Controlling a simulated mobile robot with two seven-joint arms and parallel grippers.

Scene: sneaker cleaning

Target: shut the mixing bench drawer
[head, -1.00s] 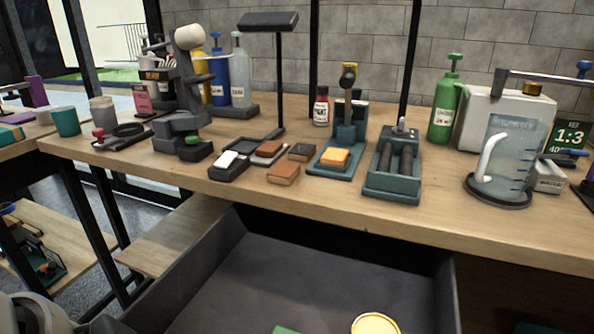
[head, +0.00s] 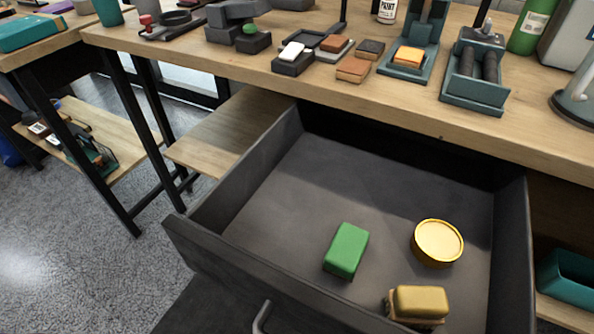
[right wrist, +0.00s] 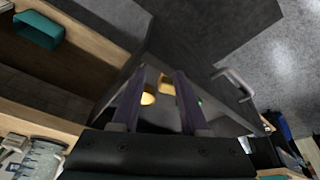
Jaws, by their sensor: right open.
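The mixing bench drawer (head: 250,245) is pulled well out from under the wooden bench top. Its bar handle (head: 262,317) shows at the bottom edge of the head view, partly cut off. Inside lie a green block (head: 347,250), a round yellow tin (head: 438,243) and a yellow block-like item (head: 420,302). My right gripper (right wrist: 159,75) is open and empty in the right wrist view. There the drawer's dark front and its handle (right wrist: 233,83) lie to the right of the fingers, apart from them. My left gripper is in neither view.
The bench top (head: 330,85) holds several small blocks, teal stands and bottles above the drawer. A low wooden shelf (head: 225,130) is left of the drawer. A teal bin (head: 570,280) stands on a shelf to its right. Open floor (head: 70,260) lies at the left.

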